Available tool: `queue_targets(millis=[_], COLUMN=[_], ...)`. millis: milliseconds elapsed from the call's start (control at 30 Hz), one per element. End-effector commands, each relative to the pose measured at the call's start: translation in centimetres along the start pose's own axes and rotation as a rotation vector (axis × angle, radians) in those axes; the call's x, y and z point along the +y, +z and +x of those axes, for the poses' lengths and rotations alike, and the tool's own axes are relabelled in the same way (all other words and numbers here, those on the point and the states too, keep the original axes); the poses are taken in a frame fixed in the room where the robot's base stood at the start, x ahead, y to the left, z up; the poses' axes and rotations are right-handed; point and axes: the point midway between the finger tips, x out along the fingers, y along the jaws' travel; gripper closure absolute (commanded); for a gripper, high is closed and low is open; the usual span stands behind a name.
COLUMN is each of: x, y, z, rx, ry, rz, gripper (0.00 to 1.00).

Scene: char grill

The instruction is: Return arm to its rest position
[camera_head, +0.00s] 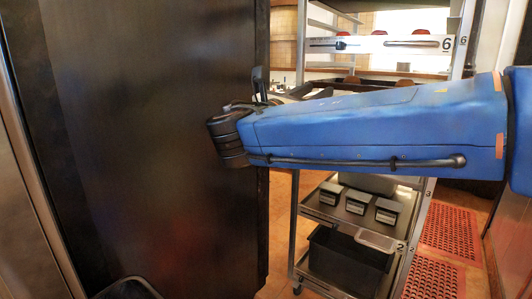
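My blue arm reaches in from the right edge and lies almost level across the view. It ends in a black jointed part in front of a tall dark panel (150,130). A small black upright piece shows just above that end, and I cannot tell what it belongs to. I make out no gripper fingers, and no object is seen held. I cannot tell whether the arm's end touches the panel or is apart from it.
A metal rack (295,225) with numbered shelves stands behind the arm. Its lower shelf holds several small dark containers (358,202), with a black bin (345,262) below. Red perforated mats (450,230) lie on the tiled floor at right. A dark object (128,289) shows at bottom left.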

Motion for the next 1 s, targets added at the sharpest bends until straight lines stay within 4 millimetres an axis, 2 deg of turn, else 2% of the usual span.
queue_targets(millis=[167, 267, 367, 467, 567, 700, 833, 1000], x=[-4.5, -8.2, -13.1, -17.8, -22.1, -27.3, -30.9, -33.8], y=[-3.4, -6.3, -10.0, -13.8, -17.3, -21.7, -25.2, -29.0], z=[2.4, 3.7, 4.4, 4.2, 3.1, 0.3, -3.1, -8.1], rx=[0.124, 0.223, 0.344, 0.46, 0.562, 0.679, 0.756, 0.81], ry=[-0.069, -0.135, -0.232, -0.347, -0.473, -0.67, -0.868, -1.147], rz=[0.081, 0.159, 0.274, 0.412, 0.564, 0.797, 1.033, 1.363], gripper=[0.66, 0.66, 0.66, 0.66, 0.66, 0.66, 0.66, 0.66])
